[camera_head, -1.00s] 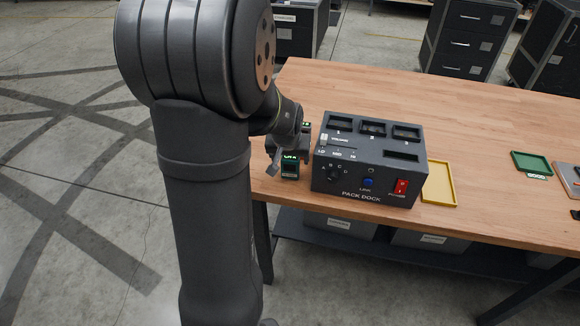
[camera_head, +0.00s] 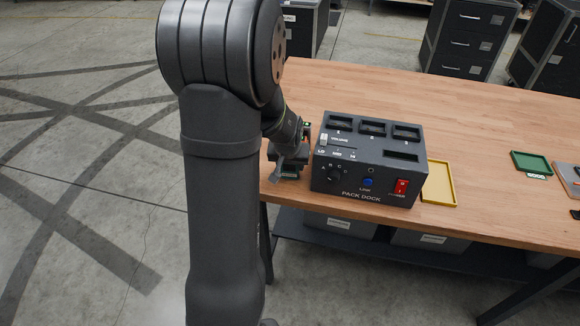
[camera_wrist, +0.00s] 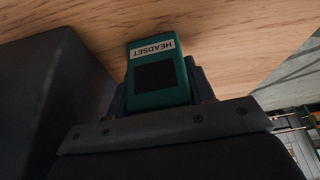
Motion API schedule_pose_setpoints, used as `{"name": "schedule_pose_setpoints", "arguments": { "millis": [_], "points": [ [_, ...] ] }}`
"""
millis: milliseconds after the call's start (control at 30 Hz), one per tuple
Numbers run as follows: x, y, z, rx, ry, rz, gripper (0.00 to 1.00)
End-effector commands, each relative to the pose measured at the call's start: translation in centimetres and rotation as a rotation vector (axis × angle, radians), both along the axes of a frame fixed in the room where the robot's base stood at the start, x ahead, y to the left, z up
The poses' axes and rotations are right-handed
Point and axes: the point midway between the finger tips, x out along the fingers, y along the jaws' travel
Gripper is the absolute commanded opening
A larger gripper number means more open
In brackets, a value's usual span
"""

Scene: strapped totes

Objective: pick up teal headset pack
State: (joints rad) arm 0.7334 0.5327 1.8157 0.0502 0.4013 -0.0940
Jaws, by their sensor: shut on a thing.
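The teal headset pack (camera_wrist: 155,90) shows in the wrist view, with a white label reading HEADSET and a dark square on its face. My gripper (camera_wrist: 162,88) is shut on it, one dark finger on each side. In the head view my gripper (camera_head: 288,165) is at the left end of the table, close beside the left side of the pack dock (camera_head: 368,165). The pack is mostly hidden by my gripper and arm in that view. Whether it touches the table I cannot tell.
The dock has several slots on top and a red switch in front. A yellow tray (camera_head: 439,184) lies right of it, and a green tray (camera_head: 531,163) farther right. The wooden table (camera_head: 470,125) is bare behind the dock. The table's left edge is close to my gripper.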

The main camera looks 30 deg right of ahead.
Motion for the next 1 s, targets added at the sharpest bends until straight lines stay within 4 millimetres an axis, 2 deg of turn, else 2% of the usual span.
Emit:
{"name": "schedule_pose_setpoints", "arguments": {
  "millis": [267,367,600,767,867,1000],
  "points": [
    [0.0,0.0,0.7,-0.002,-0.002,0.000,0.22],
    [0.1,-0.1,2.1,-0.003,-0.004,0.000,0.22],
    [0.1,-0.1,7.0,-0.005,-0.005,0.001,0.22],
    [0.2,0.1,9.2,-0.002,-0.002,0.003,0.22],
    [1.0,1.0,9.7,0.000,0.000,0.015,0.22],
    [3.6,3.7,9.6,0.003,0.004,0.056,0.22]
  ]
}}
